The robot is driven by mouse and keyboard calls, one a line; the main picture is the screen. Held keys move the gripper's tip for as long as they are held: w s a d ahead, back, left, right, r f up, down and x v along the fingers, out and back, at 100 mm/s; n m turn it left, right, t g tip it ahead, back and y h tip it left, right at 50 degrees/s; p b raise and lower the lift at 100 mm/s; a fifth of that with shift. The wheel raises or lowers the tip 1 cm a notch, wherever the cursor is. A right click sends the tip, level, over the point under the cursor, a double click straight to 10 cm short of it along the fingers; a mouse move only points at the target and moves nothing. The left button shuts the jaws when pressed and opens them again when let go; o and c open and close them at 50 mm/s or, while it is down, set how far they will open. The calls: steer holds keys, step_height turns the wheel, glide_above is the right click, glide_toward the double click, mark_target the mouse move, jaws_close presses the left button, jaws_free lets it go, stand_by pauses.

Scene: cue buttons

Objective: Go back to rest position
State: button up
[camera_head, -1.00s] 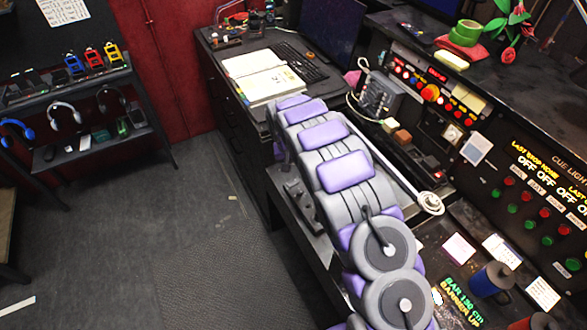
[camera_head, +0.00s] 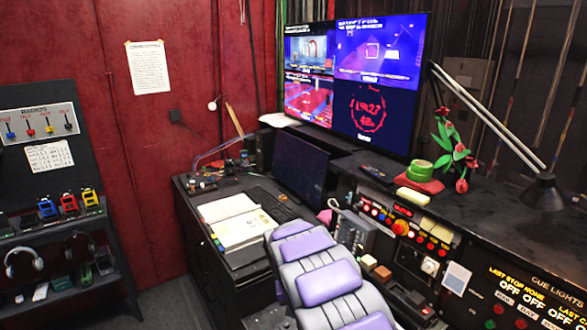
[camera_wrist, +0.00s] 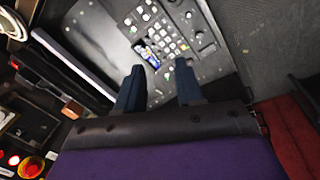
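My gripper (camera_wrist: 159,66) shows in the wrist view with its two dark blue fingers apart. Nothing is held between them. Beyond the fingertips lies a grey device (camera_wrist: 205,55) with a small lit screen and many keys; I cannot tell how far off it is. In the head view my purple and grey padded arm rises from the bottom middle toward the desk; the gripper's fingers cannot be made out there.
An open book (camera_head: 240,228) and a keyboard (camera_head: 272,204) lie on the desk left of my arm. A control panel with a red button (camera_head: 400,227) stands to the right. Monitors (camera_head: 375,75) and a lamp (camera_head: 543,190) are farther back. A radio shelf (camera_head: 60,240) stands left.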

steer(key=s+d+r+m, duration=0.1)
steer(key=s+d+r, duration=0.3)
steer(key=s, duration=0.2)
steer(key=s+d+r+g, duration=0.1)
steer(key=s+d+r, duration=0.25)
steer(key=s, duration=0.25)
steer(key=s+d+r+m, duration=0.1)
steer(key=s+d+r, duration=0.35)
steer(key=s, duration=0.25)
steer(key=s+r+g+y+b, duration=0.1)
steer(key=s, duration=2.3)
steer(key=shift+s+d+r+n+g+y+b, duration=0.25)
steer(key=shift+s+r+n+g+y+b, duration=0.05)
steer(key=shift+s+y+b, duration=0.1)
